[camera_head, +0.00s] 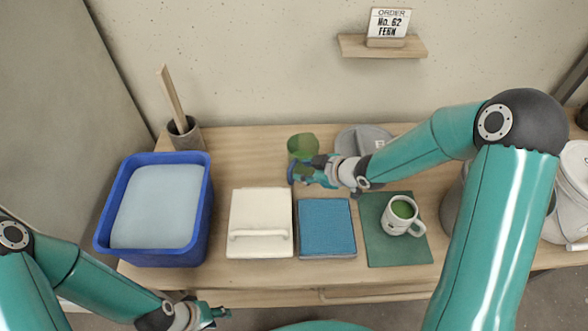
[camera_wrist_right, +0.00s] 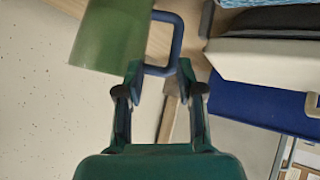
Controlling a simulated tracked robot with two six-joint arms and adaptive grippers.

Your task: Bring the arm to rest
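My right gripper (camera_head: 296,172) reaches in over the back middle of the table, close in front of a green mug (camera_head: 302,144). In the right wrist view the fingers (camera_wrist_right: 160,82) stand apart, and the green mug (camera_wrist_right: 108,35) with its blue handle (camera_wrist_right: 176,45) lies just beyond the fingertips. The handle's lower end shows near the gap between them; I see no grip on it. My left gripper (camera_head: 214,314) hangs low at the front edge, apart from everything; its fingers are too small to read.
A blue tub (camera_head: 205,205), white lidded box (camera_head: 260,208), blue cloth stack (camera_head: 327,226) and green mat (camera_head: 385,254) line the table. A white mug (camera_head: 396,222) with green content stands on the mat. A card (camera_head: 388,22) reads "No. 62 FERN".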

